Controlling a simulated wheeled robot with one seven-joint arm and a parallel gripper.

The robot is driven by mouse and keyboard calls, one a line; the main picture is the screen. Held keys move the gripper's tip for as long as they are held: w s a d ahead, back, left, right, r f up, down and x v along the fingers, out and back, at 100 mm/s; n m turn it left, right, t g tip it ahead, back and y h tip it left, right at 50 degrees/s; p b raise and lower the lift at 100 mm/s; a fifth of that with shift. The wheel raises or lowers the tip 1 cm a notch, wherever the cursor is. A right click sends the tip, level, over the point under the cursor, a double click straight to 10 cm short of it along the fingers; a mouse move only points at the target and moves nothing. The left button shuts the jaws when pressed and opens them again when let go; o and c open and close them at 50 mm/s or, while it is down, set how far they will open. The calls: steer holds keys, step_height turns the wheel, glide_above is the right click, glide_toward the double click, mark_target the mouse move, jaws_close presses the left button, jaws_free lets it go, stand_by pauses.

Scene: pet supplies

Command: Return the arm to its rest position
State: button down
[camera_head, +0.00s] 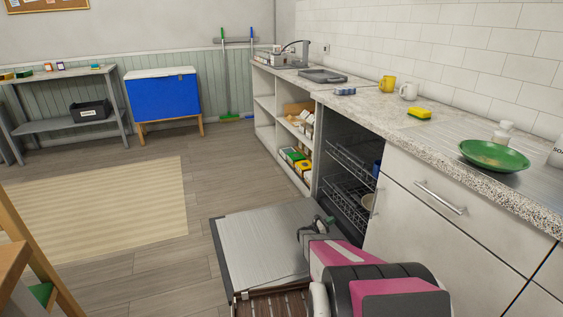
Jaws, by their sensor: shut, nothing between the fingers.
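My arm, pink and dark grey, reaches up from the bottom of the head view over the right side of the open dishwasher door (255,240). My gripper (319,222) shows small and dark at the arm's far end, near the door's right edge and in front of the dishwasher opening. It is shut and holds nothing. Its fingers are small and partly hidden by my arm, and I cannot tell whether they touch the door.
The dishwasher's upper rack (350,172) holds a blue item. Open shelves (292,135) stand beyond. Floor and a beige rug (110,210) are clear at left; a wooden chair (35,255) stands lower left.

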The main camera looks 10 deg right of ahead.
steer(key=w+a+r+n+t+y, duration=0.5)
steer(key=a+r+n+t+y, duration=0.5)
steer(key=n, duration=0.5)
steer(key=s+a+r+n+g+y, duration=0.1)
steer(key=s+a+r+n+y, duration=0.1)
steer(key=a+r+n+y, duration=0.45)
steer(key=s+a+r+n+y, duration=0.1)
steer(key=s+a+n+y, duration=0.15)
steer(key=a+n, duration=0.55)
steer(key=s+a+r+n+g, duration=0.1)
steer(key=s+r+n+g, duration=0.2)
steer(key=s+n, duration=0.4)
steer(key=s+a+r+n+g+y, duration=0.1)
steer(key=s+n+g, duration=0.4)
steer(key=s, duration=0.8)
steer(key=s+a+r+n+g, duration=0.3)
steer(key=s+r+n+g, duration=0.2)
steer(key=s+n, duration=0.5)
steer(key=shift+s+a+r+y, duration=0.15)
steer(key=shift+s+r+y, duration=0.15)
steer(key=shift+s+r, duration=0.2)
